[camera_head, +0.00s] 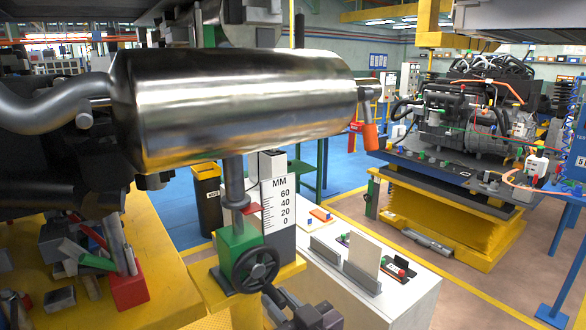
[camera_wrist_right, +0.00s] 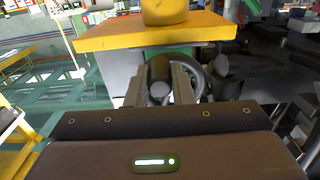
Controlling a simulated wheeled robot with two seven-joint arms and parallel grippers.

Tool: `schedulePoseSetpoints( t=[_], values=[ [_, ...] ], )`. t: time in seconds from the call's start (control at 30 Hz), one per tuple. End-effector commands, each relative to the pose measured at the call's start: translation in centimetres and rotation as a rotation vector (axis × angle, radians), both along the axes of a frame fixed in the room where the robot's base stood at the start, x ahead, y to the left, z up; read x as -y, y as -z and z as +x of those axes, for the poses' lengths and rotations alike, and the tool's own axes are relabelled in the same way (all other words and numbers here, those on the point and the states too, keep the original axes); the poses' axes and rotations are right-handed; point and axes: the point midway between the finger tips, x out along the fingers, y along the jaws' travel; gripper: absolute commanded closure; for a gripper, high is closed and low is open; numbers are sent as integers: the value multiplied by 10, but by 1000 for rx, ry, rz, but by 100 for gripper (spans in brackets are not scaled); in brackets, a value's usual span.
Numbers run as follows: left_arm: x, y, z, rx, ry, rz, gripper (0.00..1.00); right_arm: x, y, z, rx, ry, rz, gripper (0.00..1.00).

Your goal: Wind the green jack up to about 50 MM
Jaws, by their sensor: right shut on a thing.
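The green jack (camera_head: 238,244) stands on a yellow stand, its grey post reaching up under a large steel muffler (camera_head: 235,100). Its black handwheel (camera_head: 255,269) faces me and also shows in the right wrist view (camera_wrist_right: 197,76). A white MM scale (camera_head: 278,204) marked 0 to 60 stands behind the post. A red pointer (camera_head: 251,209) on the post sits roughly between the 20 and 40 marks. My right gripper (camera_head: 274,297) is at the wheel's lower rim, its fingers shut on the wheel's dark crank knob (camera_wrist_right: 159,91). My left gripper is not in view.
A white cabinet (camera_head: 405,310) with small parts stands right of the jack. A red stand (camera_head: 130,287) and loose grey blocks lie on the yellow table at left. A yellow lift table (camera_head: 435,220) carries an engine at the back right.

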Motion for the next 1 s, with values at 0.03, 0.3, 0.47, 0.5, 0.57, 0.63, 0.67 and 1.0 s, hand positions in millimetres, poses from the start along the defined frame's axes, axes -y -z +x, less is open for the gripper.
schedulePoseSetpoints(
  t=[0.03, 0.3, 0.47, 0.5, 0.57, 0.63, 0.67, 1.0],
  values=[
    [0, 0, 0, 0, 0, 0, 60, -3, 2, -2, -3, -8, -2, 100],
    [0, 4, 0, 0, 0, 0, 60, -17, 2, -13, -3, -12, 1, 100],
    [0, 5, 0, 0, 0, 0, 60, -25, 1, -18, -2, -12, -2, 100],
    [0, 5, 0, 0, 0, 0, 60, -25, 1, -19, -3, -12, -2, 100],
    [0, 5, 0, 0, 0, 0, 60, -25, 1, -19, -3, -12, -3, 100],
    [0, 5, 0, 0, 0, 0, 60, -25, 2, -19, -3, -12, -4, 100],
    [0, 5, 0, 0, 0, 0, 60, -25, 2, -19, -3, -13, -4, 100],
    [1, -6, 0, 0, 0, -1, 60, -39, -14, -29, -5, -14, -2, 100]
  ],
)
